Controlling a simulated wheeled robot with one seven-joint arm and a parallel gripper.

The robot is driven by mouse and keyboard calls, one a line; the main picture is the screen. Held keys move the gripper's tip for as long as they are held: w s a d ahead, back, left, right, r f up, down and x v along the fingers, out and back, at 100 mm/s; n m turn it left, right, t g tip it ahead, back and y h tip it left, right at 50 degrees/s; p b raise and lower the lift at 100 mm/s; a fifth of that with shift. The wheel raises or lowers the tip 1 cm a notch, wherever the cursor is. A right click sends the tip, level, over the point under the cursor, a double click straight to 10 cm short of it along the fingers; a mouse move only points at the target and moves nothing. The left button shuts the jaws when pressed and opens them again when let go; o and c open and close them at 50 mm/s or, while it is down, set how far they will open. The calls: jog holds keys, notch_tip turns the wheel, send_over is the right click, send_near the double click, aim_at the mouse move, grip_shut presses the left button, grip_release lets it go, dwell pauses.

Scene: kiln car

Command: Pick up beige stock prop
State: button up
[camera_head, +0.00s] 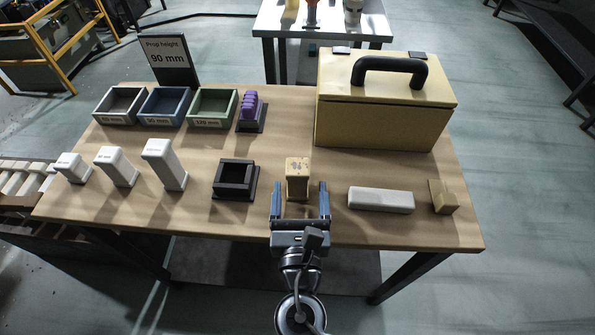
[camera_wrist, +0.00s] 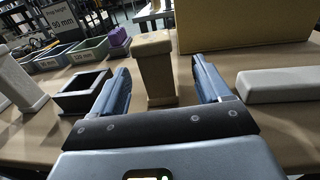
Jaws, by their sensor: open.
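The beige prop (camera_head: 297,178) is a tan, squared block with a wider cap, standing upright near the front middle of the table. In the wrist view the prop (camera_wrist: 157,78) stands straight ahead, framed by the two blue fingers. My gripper (camera_head: 300,190) is open and low at the table's front edge, its fingers pointing toward the prop. A gap shows between the prop and each finger. I cannot tell how far the fingertips reach along its sides.
A black square holder (camera_head: 235,178) stands left of the prop, and a pale bar (camera_head: 381,200) lies to the right. White props (camera_head: 165,165), trays (camera_head: 213,107) and a "90 mm" sign (camera_head: 168,58) are at left. A large yellow box (camera_head: 380,115) stands behind right.

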aim_at(298, 169)
jog(key=shift+w+a+f, duration=0.1)
jog(key=shift+w+a, duration=0.05)
jog(key=shift+w, duration=1.45)
jog(key=shift+w+a+f, duration=0.1)
jog(key=shift+w+a, duration=0.05)
jog(key=shift+w, duration=1.4)
jog(key=c, duration=1.1)
jog(key=shift+r, duration=0.1)
